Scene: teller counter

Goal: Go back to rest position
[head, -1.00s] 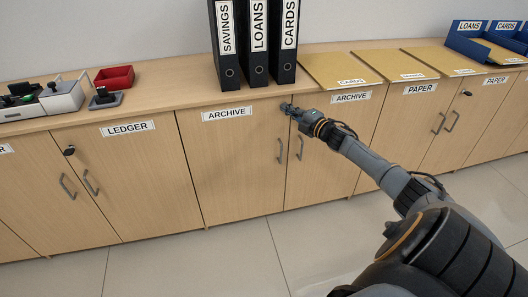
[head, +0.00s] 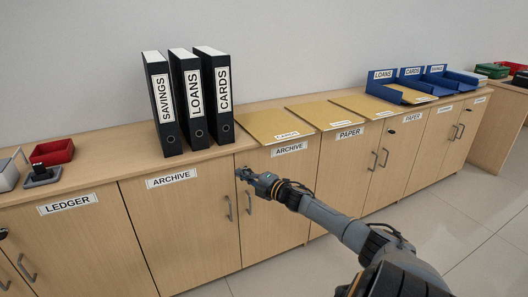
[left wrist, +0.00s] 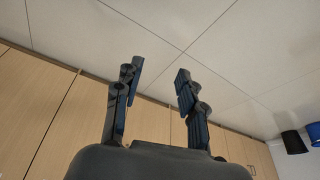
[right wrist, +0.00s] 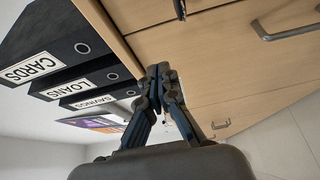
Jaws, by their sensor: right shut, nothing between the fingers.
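My right gripper (head: 243,174) is shut and empty in the head view, in front of the cabinet doors labelled ARCHIVE, just below the counter edge. In the right wrist view its fingertips (right wrist: 162,72) meet, with the counter edge and binders beyond them. My left gripper does not show in the head view. In the left wrist view it (left wrist: 157,78) is open, its two fingers wide apart with nothing between them, with floor tiles and cabinet doors behind.
Black binders SAVINGS (head: 161,104), LOANS (head: 188,98) and CARDS (head: 214,96) stand upright on the counter. Tan folders (head: 278,124) lie to their right, then blue trays (head: 398,86). A red bin (head: 52,152) and a stamp (head: 42,175) are at left. Floor shows at lower right.

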